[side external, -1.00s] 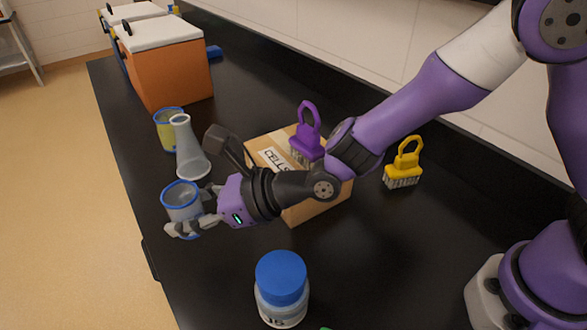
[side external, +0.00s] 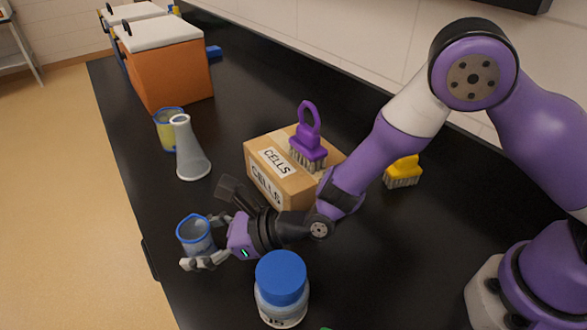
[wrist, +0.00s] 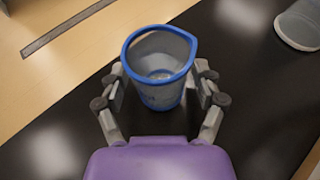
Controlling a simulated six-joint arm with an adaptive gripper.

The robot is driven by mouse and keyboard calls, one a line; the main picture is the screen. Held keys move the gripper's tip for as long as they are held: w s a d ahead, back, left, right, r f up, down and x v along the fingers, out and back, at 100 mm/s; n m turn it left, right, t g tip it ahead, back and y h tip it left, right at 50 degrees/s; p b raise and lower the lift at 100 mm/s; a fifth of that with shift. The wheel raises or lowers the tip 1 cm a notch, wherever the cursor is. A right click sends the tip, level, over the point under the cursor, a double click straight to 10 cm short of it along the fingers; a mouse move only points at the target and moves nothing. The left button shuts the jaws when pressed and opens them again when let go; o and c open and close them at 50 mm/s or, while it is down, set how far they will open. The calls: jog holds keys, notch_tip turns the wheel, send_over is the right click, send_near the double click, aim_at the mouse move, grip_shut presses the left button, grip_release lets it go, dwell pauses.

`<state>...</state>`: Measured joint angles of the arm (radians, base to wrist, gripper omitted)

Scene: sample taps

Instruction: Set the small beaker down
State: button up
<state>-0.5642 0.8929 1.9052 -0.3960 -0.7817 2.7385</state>
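The small beaker (side external: 198,237) is clear grey with a blue rim and spout. It is between the fingers of my gripper (side external: 205,241), close to the bench's left edge. In the wrist view, the fingers of my gripper (wrist: 161,92) close on both sides of the beaker (wrist: 160,88), whose open top faces the camera and looks empty. It leans slightly in the side view. I cannot tell whether its base touches the black bench (side external: 205,295).
A conical flask (side external: 189,152) and a yellow-tinted beaker (side external: 167,138) stand behind. A blue-capped jar (side external: 282,293) stands in front of my arm. A CELLS box (side external: 265,182) carries a purple brush (side external: 308,150). A yellow brush (side external: 403,176) and orange box (side external: 170,75) stand farther off.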

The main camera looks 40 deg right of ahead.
aim_at(211, 238)
dwell(0.3)
jog(key=shift+d+r, duration=0.15)
jog(key=v, duration=0.7)
jog(key=shift+r, duration=0.1)
jog(key=s+d+r+n+g+h, duration=0.1)
jog(key=d+r+n+h, duration=0.2)
jog(key=d+r+n, duration=0.35)
jog(key=d+r+n+h, duration=0.3)
jog(key=d+n, duration=0.5)
jog(key=n, duration=0.3)
jog(key=s+d+r+n+g+h, duration=0.2)
jog(key=s+d+r+n+h, duration=0.2)
jog(key=s+d+n, duration=0.4)
jog(key=s+d, duration=0.2)
jog(key=d, duration=0.1)
jog(key=shift+s+d, duration=0.3)
jog(key=shift+d, duration=0.1)
jog(key=shift+n, duration=0.25)
